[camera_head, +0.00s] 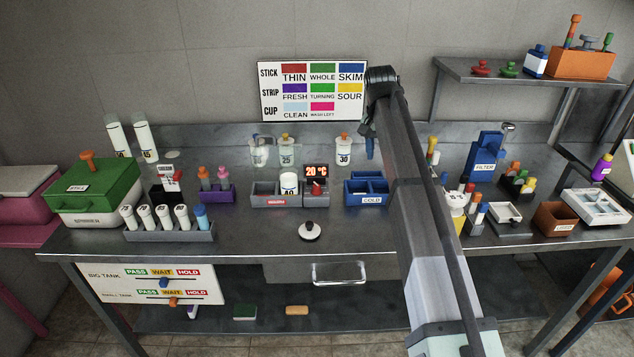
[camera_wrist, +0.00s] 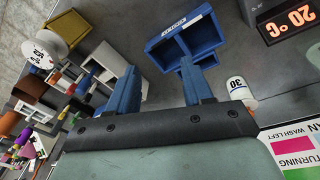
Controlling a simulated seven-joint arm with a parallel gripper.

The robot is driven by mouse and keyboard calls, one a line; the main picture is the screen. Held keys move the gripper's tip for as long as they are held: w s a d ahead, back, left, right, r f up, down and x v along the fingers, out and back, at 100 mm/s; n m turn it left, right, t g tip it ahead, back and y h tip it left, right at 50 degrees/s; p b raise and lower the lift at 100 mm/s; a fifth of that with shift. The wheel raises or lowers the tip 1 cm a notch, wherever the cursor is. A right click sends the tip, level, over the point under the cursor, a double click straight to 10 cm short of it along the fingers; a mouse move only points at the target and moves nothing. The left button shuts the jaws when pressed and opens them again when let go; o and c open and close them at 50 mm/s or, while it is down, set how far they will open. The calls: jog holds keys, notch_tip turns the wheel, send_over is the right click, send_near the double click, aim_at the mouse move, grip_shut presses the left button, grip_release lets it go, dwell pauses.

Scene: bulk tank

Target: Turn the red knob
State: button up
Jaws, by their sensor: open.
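A small red knob (camera_head: 317,188) shows just below the red-lit 20 °C display (camera_head: 316,171), at the right end of a grey box near the middle of the bench. Its exact shape is too small to tell.
A blue COLD box (camera_head: 366,200) stands right of the knob, in front of my gripper. A white jar marked 40 (camera_head: 289,184) is left of the knob, and a jar marked 30 (camera_head: 343,150) is behind. A black-knobbed white disc (camera_head: 309,231) lies in front.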

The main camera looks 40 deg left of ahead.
jog(key=n+g, duration=0.1)
jog(key=n, duration=0.1)
send_over(316, 185)
jog(key=shift+y, duration=0.3)
notch_tip(316, 185, down, 13)
jog(key=shift+r, duration=0.1)
jog(key=shift+c, duration=0.3)
grip_shut()
